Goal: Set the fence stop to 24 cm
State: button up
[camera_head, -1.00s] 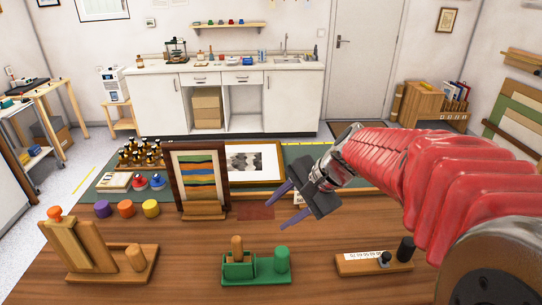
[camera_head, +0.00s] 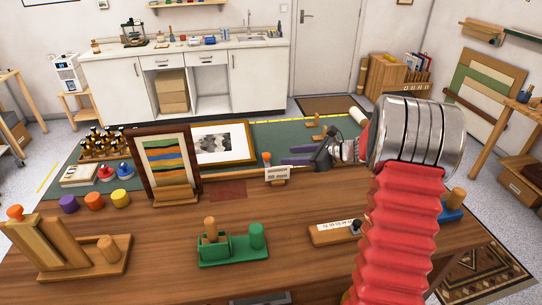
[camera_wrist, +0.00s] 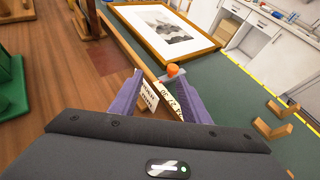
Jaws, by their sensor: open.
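The fence stop is a small piece with an orange knob (camera_head: 267,157) and a white label card (camera_head: 277,173), on the wooden fence along the front edge of the green mat. In the wrist view the orange knob (camera_wrist: 172,70) shows just beyond the fingertips, with a label card (camera_wrist: 149,95) and a scale strip (camera_wrist: 172,104) between the fingers. The scale is too small to read, so I cannot tell the setting. My gripper (camera_head: 287,154), with purple fingers, is open and empty, just right of and above the stop; the wrist view shows it too (camera_wrist: 159,76).
A framed print (camera_head: 228,143) lies behind the fence, and an upright frame (camera_head: 166,165) stands left of the stop. A green block holder (camera_head: 233,251) and a labelled wooden block (camera_head: 330,233) sit in front. Small wooden pieces (camera_wrist: 273,126) lie on the mat (camera_wrist: 240,98).

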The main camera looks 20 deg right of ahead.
aim_at(268, 155)
jog(key=d, duration=0.1)
jog(key=d+f+m, duration=0.1)
jog(key=w+d+t, duration=0.1)
jog(key=shift+f+m, duration=0.25)
jog(key=shift+m, duration=0.15)
jog(key=x, duration=1.3)
jog(key=shift+w+a+f, duration=0.1)
jog(key=shift+w+f, duration=0.2)
jog(key=shift+f, duration=0.05)
jog(key=shift+c, duration=0.4)
grip_shut()
